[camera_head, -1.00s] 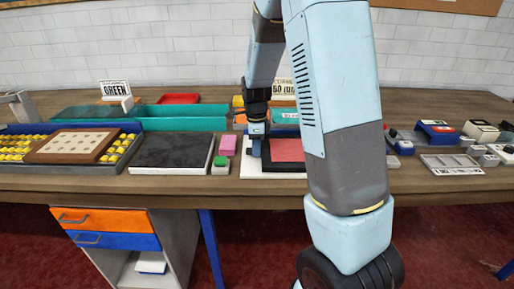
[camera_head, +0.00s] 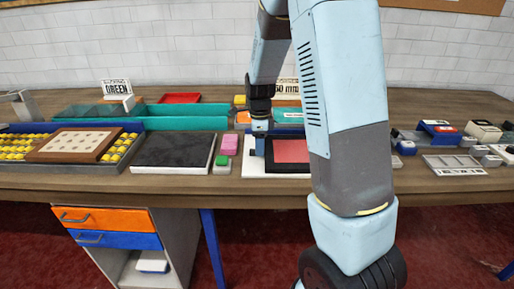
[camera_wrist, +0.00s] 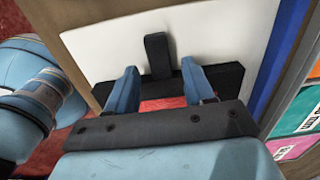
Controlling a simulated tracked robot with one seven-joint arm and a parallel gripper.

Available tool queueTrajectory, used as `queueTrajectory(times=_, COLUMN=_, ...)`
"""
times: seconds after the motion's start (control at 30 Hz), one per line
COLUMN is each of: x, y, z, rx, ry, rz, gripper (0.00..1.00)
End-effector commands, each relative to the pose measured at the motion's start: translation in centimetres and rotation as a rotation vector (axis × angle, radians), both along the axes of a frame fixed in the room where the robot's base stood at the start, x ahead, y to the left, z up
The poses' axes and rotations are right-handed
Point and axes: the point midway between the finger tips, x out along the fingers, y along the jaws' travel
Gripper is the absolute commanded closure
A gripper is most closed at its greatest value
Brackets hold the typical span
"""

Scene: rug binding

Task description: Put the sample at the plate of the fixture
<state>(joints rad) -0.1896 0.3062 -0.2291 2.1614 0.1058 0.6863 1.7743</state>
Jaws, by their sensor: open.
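A red pad in a black frame (camera_head: 291,151) lies flat on a white board (camera_head: 254,172) at the middle of the bench. I cannot tell from the pictures which part is the sample and which is the fixture's plate. In the wrist view the red surface (camera_wrist: 162,103) and white board (camera_wrist: 105,48) show, with an upright black tab (camera_wrist: 157,54) on the frame's edge. My gripper (camera_wrist: 159,70) is open and empty, its two blue fingers apart on either side of the tab's line. In the head view my gripper (camera_head: 260,146) is at the frame's left side; my arm hides the right part.
Left of the board stand a pink block (camera_head: 229,143), a green-topped block (camera_head: 221,164) and a dark slab (camera_head: 173,151). A tray of yellow pieces (camera_head: 20,142) lies farther left. Teal bins (camera_head: 180,123) are behind. Small boxes and a grey tray (camera_head: 453,164) lie right.

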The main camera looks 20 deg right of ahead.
Motion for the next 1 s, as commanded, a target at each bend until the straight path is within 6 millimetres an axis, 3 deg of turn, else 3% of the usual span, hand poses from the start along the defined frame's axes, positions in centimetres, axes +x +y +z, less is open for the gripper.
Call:
queueTrajectory(times=0.4, x=0.0, y=0.1, z=7.8, rx=0.000, ry=-0.004, rz=0.002, gripper=0.47)
queueTrajectory(times=0.73, x=-0.2, y=0.1, z=10.7, rx=0.003, ry=-0.005, rz=0.016, gripper=0.47)
queueTrajectory(times=0.87, x=-1.4, y=-0.1, z=12.3, rx=0.012, ry=-0.032, rz=0.106, gripper=0.47)
queueTrajectory(times=1.0, x=-4.2, y=-0.2, z=15.0, rx=0.020, ry=-0.088, rz=0.304, gripper=0.47)
